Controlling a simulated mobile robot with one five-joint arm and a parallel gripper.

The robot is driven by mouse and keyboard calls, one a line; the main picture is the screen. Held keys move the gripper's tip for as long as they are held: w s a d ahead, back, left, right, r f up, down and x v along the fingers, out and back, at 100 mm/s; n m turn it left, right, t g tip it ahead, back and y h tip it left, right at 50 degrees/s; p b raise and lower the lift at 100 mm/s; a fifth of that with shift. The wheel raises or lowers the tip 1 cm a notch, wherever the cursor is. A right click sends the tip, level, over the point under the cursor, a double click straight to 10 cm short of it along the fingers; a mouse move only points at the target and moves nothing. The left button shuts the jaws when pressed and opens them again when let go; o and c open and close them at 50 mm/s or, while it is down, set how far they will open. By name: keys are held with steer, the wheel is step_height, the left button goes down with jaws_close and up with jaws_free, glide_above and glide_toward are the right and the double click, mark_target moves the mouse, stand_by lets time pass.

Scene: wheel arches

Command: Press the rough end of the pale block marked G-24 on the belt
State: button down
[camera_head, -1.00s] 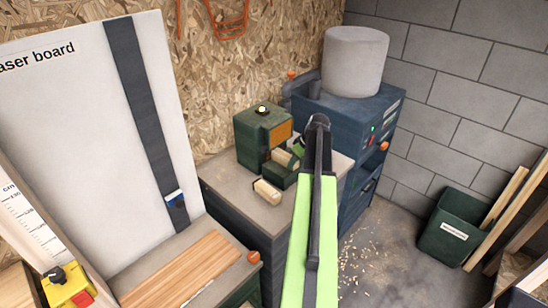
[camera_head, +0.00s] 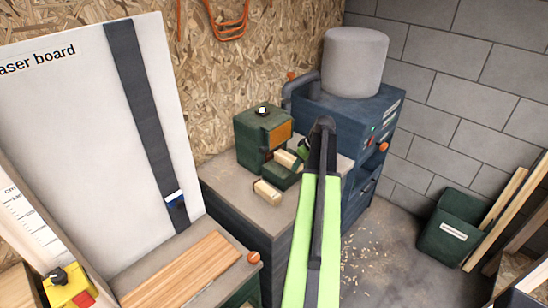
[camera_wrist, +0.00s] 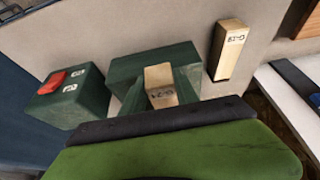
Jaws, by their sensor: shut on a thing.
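The pale block marked G-24 (camera_wrist: 161,86) shows in the wrist view between dark green faces, its lower end hidden. In the head view the pale block (camera_head: 287,159) lies low at the green sander (camera_head: 256,128), just below and right of its orange-tan belt face (camera_head: 279,135). My gripper (camera_head: 304,147) is at the block's right end and is shut on it; its fingertips are mostly hidden. I cannot tell which end is rough or whether the block touches the belt.
A second pale block, G-19 (camera_wrist: 230,50), lies on the bench near its front edge; it also shows in the head view (camera_head: 267,192). A green box with a red top (camera_wrist: 58,90) stands at left in the wrist view. A blue machine (camera_head: 350,120) stands right of the bench.

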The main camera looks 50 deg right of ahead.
steer(key=s, duration=0.2)
steer(key=s+r+p, duration=0.1)
steer(key=s, duration=0.2)
steer(key=shift+s+r, duration=0.2)
steer(key=shift+s, duration=0.15)
